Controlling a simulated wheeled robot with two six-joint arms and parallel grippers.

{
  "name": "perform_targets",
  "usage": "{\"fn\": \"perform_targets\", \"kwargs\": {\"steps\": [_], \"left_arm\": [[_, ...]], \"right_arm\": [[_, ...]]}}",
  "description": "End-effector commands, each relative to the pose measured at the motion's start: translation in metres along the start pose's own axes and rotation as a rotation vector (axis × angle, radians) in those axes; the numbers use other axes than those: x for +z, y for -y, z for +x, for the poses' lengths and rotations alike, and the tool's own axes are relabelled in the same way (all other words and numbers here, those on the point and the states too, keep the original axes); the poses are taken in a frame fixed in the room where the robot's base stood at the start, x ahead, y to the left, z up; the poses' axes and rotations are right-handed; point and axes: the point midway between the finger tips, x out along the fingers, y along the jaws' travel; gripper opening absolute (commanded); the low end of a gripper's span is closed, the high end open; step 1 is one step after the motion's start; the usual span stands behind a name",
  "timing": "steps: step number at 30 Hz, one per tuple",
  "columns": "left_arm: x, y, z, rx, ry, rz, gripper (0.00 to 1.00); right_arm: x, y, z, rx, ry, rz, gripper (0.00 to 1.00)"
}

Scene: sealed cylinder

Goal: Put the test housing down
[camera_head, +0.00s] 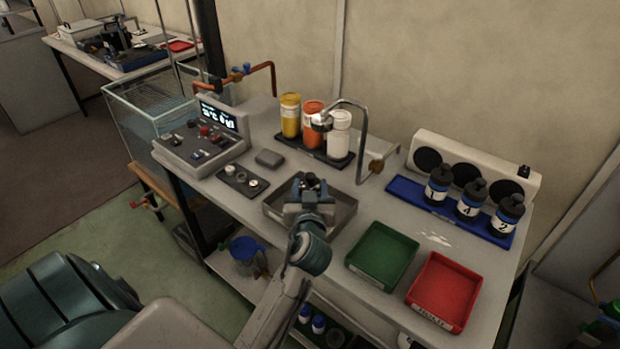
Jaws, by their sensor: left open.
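My left gripper (311,184) reaches in from the bottom and is over the grey metal tray (343,213) in the middle of the bench. Its jaws are open. Small dark shapes show at the fingertips, but I cannot tell whether they are only the fingers or also part of the test housing. I cannot clearly make out the test housing; the gripper hides much of the tray's inside. My right gripper is not in view.
A green bin (382,255) and a red bin (444,292) stand right of the tray. A tap (362,140) and several capped containers stand behind. Numbered black bottles (470,199) stand on a blue tray (411,190). A control box (205,135) is left.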

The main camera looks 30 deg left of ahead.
Motion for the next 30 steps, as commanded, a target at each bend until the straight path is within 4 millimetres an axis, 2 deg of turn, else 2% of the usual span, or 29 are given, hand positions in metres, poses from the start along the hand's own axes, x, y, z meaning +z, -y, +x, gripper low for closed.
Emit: {"fn": "perform_targets", "kwargs": {"steps": [1, 6, 12, 18, 30], "left_arm": [[0.003, 0.000, -0.014, -0.002, 0.005, -0.007, 0.48], [0.002, 0.001, -0.047, -0.003, 0.004, -0.005, 0.48], [0.001, 0.000, -0.068, -0.001, 0.002, -0.003, 0.48], [0.000, 0.001, -0.074, -0.002, 0.001, 0.000, 0.48], [0.000, 0.001, -0.073, -0.002, 0.000, 0.000, 0.48]], "right_arm": [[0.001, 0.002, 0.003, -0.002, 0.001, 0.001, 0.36], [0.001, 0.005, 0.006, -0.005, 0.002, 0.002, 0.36], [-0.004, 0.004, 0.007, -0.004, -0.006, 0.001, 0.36], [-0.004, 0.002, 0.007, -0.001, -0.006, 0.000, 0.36], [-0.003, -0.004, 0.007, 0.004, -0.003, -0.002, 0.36]]}}
